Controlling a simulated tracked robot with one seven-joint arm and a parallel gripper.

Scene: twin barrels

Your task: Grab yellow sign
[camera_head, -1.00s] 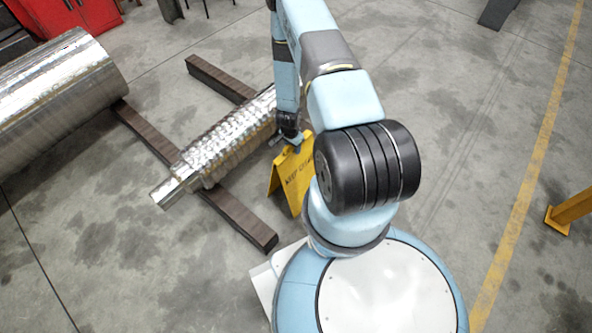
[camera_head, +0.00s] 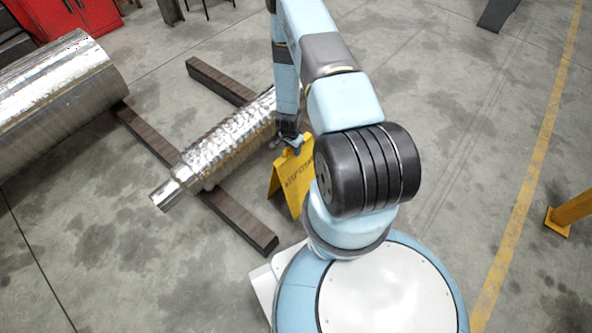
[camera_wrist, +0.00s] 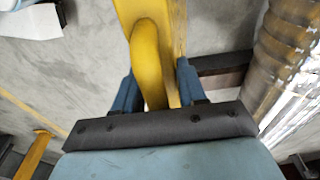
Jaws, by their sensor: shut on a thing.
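The yellow sign (camera_head: 293,179) is a folding floor sign with dark lettering. In the head view it stands on the concrete floor beside the shiny barrel, partly hidden behind my arm. My gripper (camera_head: 292,141) is at the sign's top edge. In the wrist view the sign's yellow top (camera_wrist: 148,60) lies between the two blue fingers of my gripper (camera_wrist: 156,85), which is shut on it. The sign's lower part is hard to make out in the wrist view.
A smaller ribbed metal barrel (camera_head: 228,148) rests on dark beams (camera_head: 238,222) just left of the sign. A larger metal barrel (camera_head: 60,92) lies farther left. A yellow post (camera_head: 572,209) stands at the right. The floor between the post and my base is clear.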

